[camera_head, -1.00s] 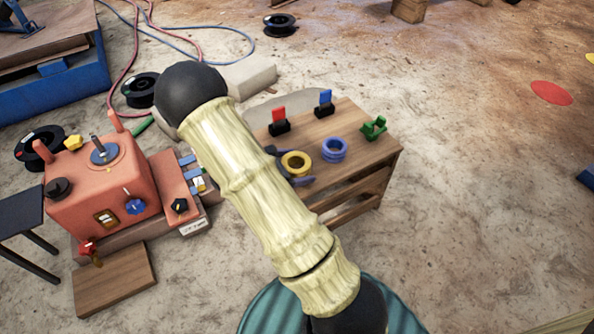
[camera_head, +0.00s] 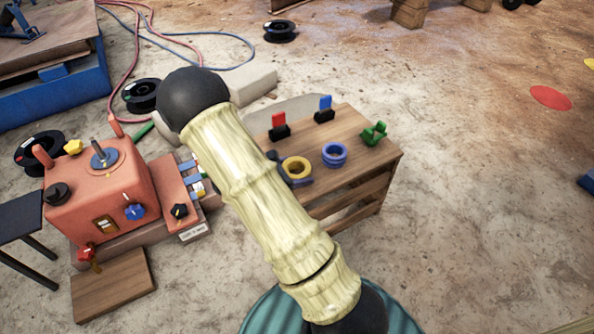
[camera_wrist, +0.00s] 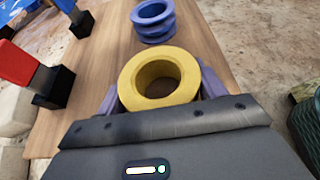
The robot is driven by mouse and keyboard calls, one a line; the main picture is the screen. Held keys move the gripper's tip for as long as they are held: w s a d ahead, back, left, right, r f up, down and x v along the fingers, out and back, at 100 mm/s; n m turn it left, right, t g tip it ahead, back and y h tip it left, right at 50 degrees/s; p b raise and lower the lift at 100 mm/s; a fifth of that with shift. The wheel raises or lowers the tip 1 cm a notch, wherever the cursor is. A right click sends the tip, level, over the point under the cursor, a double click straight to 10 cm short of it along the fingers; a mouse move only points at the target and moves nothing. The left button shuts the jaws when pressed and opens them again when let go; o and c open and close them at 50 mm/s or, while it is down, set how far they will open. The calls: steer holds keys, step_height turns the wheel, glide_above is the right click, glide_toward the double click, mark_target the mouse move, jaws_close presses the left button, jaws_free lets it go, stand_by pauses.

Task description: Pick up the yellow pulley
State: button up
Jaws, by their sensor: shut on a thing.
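The yellow pulley (camera_wrist: 127,88) is a ring with a wide hole, seen close in the wrist view. My gripper (camera_wrist: 160,92) is shut on it, with one purple-grey finger at each side of the ring. My arm hides part of the table's left side.
A blue pulley (camera_head: 335,154) sits beside the yellow one on the wooden table (camera_head: 370,165). Red (camera_head: 278,125) and blue (camera_head: 325,108) pieces in black holders stand at the back, a green part (camera_head: 374,133) at the right. An orange machine (camera_head: 100,190) stands left.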

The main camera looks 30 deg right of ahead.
steer(key=shift+r, duration=0.15)
step_height(320, 180, up, 10)
steer(key=p, duration=0.6)
